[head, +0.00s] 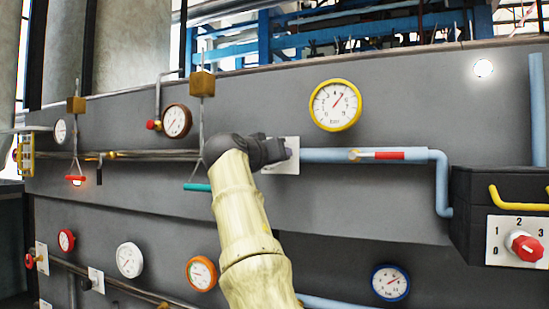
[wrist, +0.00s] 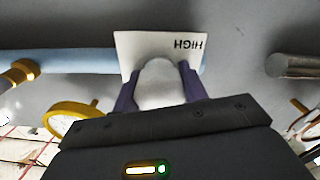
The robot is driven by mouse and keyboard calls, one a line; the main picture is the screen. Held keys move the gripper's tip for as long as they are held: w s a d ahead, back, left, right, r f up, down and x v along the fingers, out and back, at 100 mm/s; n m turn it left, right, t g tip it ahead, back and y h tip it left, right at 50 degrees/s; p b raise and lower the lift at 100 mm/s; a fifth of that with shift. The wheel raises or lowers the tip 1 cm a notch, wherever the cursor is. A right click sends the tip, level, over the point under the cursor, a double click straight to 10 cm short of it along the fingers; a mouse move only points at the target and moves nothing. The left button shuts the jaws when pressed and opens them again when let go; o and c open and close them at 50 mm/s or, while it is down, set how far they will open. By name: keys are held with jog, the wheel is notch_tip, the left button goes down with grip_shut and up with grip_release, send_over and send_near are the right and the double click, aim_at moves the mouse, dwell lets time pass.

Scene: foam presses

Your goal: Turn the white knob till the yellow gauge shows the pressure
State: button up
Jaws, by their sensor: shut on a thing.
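The white knob (wrist: 160,84) sits in front of a white plate marked HIGH (wrist: 188,42) in the wrist view. My gripper (wrist: 158,80) is shut on the knob, one dark finger on each side. In the head view my gripper (head: 282,152) reaches the plate (head: 293,165), and the knob is hidden. The yellow gauge (head: 335,105) is on the wall, above and right of the plate. Its needle points to the upper right; the exact reading is too small to tell. A yellow-rimmed gauge also shows edge-on in the wrist view (wrist: 72,118).
A light blue pipe (head: 325,155) with a red-handled valve (head: 388,155) runs right from the plate. A red knob (head: 526,246) sits on a dark box at the right. Several other gauges, such as the blue one (head: 390,283), are on the wall.

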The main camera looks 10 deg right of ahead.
jog(key=shift+w+f+m, duration=0.1)
jog(key=shift+f+m, duration=0.2)
jog(key=shift+m, duration=0.3)
jog(key=o, duration=0.8)
jog(key=shift+o, duration=1)
jog(key=shift+r, duration=0.15)
jog(key=b+v, duration=0.6)
jog(key=v, duration=1.1)
jog(key=shift+s+a, duration=0.15)
jog(key=shift+s, duration=0.05)
